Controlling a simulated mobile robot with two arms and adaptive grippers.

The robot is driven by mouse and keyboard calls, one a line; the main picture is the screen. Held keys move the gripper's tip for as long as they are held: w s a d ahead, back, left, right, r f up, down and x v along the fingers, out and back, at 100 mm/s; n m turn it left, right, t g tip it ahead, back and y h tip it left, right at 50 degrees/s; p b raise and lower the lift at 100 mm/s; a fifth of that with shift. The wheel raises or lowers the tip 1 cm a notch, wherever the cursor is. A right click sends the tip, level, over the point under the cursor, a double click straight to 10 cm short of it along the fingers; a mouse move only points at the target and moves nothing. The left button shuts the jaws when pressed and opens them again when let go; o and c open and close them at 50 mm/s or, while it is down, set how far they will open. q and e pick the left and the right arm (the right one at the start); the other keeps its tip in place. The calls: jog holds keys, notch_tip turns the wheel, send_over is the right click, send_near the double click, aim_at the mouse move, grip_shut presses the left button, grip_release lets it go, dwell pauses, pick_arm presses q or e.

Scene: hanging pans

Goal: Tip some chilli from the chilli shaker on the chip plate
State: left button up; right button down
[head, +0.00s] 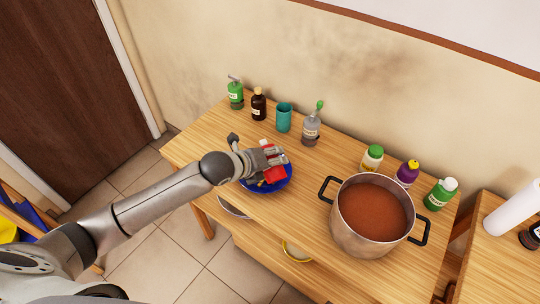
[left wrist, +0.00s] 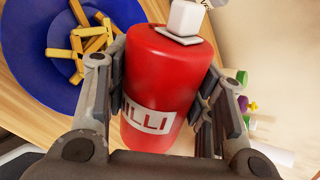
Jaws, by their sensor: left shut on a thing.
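My left gripper (head: 274,158) is shut on the red chilli shaker (head: 275,174), over the blue chip plate (head: 287,184). In the left wrist view, the fingers (left wrist: 165,75) grip both sides of the shaker (left wrist: 168,75). Its white label ends in "ILLI" and its white cap is at the top of that picture. The shaker looks tilted well over; the exact angle is unclear. Yellow chips (left wrist: 92,40) lie on the blue plate (left wrist: 35,70), beside the shaker in that view. No falling chilli can be made out. My right gripper is out of view.
A green bottle (head: 235,93), a dark bottle (head: 258,105), a teal cup (head: 284,117) and a grey bottle (head: 311,128) stand behind the plate. A large pot (head: 362,238) of reddish-brown food is to the right, with several bottles behind it. Bare wood separates plate and pot.

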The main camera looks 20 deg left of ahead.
pick_arm(q)
jog(key=shift+f+n+g+h, duration=0.1)
jog(key=shift+n+g+h, duration=0.2)
jog(key=shift+n+g, duration=0.1)
jog(key=shift+r+g+h+p, duration=0.2)
jog(key=shift+g+h+p, duration=0.1)
jog(key=shift+g+p, duration=0.15)
jog(key=shift+f+n, duration=0.15)
jog(key=shift+n, duration=0.25)
jog(key=shift+a+g, duration=0.1)
jog(key=shift+g, duration=0.35)
jog(key=shift+w+f+n+g+h+b, duration=0.15)
jog(key=shift+n+g+h+b, duration=0.35)
jog(key=shift+h+b, duration=0.25)
jog(key=shift+n+g+h+b, duration=0.4)
jog(key=shift+g+h+b, duration=0.2)
jog(key=shift+b, duration=0.55)
jog(key=shift+r, duration=0.35)
jog(key=shift+f+m+t+y+p, duration=0.2)
jog(key=shift+m+t+y+p, duration=0.2)
jog(key=shift+t+y+p, duration=0.2)
